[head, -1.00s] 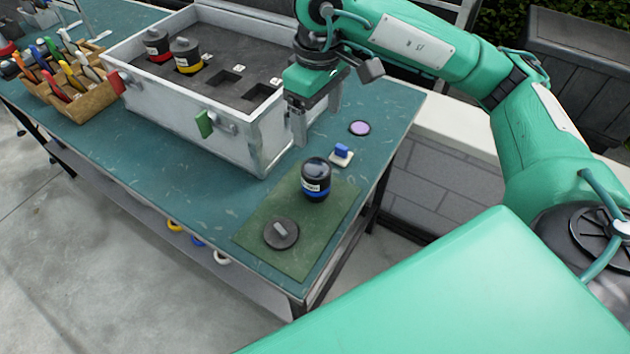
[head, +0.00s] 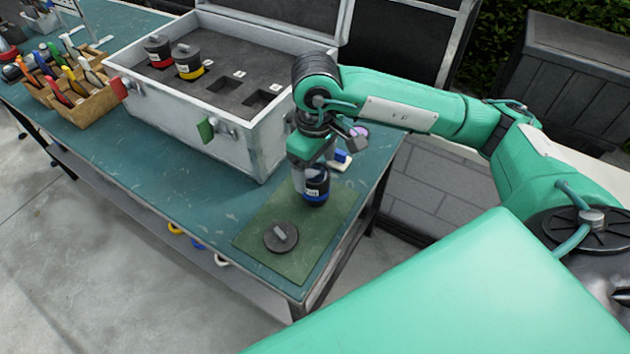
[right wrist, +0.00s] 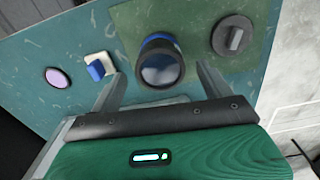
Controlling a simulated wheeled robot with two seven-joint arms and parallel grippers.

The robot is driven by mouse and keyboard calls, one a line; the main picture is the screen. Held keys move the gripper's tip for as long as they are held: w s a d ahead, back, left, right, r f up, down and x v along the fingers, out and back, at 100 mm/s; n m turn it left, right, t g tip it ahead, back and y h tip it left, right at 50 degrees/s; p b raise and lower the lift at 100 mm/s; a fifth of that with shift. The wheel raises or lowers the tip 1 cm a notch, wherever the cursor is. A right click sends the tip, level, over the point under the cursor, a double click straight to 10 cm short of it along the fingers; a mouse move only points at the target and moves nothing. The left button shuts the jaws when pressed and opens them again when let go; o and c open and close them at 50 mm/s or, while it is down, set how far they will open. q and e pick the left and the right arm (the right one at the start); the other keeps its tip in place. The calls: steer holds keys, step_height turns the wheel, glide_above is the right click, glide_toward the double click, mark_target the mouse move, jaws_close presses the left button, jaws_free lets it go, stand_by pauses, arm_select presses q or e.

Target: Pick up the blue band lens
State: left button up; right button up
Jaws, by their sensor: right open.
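The blue band lens (head: 316,190) is a black cylinder with a blue band and a white label, standing upright on the green mat (head: 318,232). My right gripper (head: 312,186) is over it, pointing down, with the lens partly hidden behind the gripper in the head view. In the right wrist view the lens (right wrist: 160,62) shows its glassy top, between the two open fingers (right wrist: 160,85). I see gaps on both sides and cannot tell of any contact. My left gripper is not in view.
A dark round cap (head: 281,236) lies on the mat. A blue and white block (head: 342,160) and a purple disc (right wrist: 57,78) are beside the mat. A grey case (head: 235,138) holds a red-banded (head: 158,52) and a yellow-banded lens (head: 188,62). A tool box (head: 85,105) stands left.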

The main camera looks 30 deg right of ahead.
steer(key=shift+f, duration=1.3)
steer(key=c, duration=1.5)
steer(key=shift+o, duration=0.2)
steer(key=shift+r, duration=0.15)
